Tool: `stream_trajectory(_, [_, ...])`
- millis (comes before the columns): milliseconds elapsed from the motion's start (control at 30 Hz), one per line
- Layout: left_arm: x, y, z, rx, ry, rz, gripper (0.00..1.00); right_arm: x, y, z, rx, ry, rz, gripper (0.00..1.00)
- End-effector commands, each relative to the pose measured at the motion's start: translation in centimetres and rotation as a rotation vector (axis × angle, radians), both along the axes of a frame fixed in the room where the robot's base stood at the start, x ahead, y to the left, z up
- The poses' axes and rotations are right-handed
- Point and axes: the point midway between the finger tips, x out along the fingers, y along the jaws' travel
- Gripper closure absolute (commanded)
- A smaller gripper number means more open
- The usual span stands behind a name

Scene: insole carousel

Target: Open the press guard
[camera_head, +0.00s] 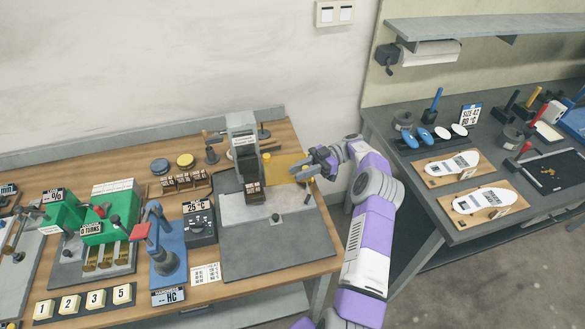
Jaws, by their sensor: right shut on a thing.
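The press (243,140) is a grey upright column with a dark ram, standing on a grey base plate (275,240) on the wooden bench. The press guard (283,163) is a flat amber-yellow panel. It extends to the right from beside the press column, leaving the front of the ram in view. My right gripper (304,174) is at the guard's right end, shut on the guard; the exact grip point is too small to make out. My left gripper is not in view.
A dark block with small labelled pieces (254,192) stands under the press. A blue hardness tester (168,252) and a dark temperature box (200,226) stand left. The right-hand table (430,205) holds insole boards; a floor gap separates the tables.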

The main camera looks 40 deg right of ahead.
Motion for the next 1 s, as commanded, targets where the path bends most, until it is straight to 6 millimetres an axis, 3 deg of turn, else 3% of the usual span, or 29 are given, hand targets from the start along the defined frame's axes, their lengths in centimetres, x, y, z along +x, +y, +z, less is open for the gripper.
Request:
stream_trajectory(400, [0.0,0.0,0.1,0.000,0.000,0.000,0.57,0.1,0.0,0.7,0.006,-0.017,0.006,1.00])
stream_trajectory(433, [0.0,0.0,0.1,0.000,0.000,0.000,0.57,0.1,0.0,0.7,0.006,-0.017,0.006,0.71])
stream_trajectory(567, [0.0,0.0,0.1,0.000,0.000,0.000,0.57,0.1,0.0,0.6,0.005,-0.014,0.006,0.52])
stream_trajectory(867, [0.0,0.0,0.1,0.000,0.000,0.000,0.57,0.0,-0.1,0.4,0.003,-0.008,0.004,0.52])
stream_trajectory(1000, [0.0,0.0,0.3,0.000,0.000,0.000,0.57,0.0,-0.1,1.9,0.001,-0.010,0.003,0.52])
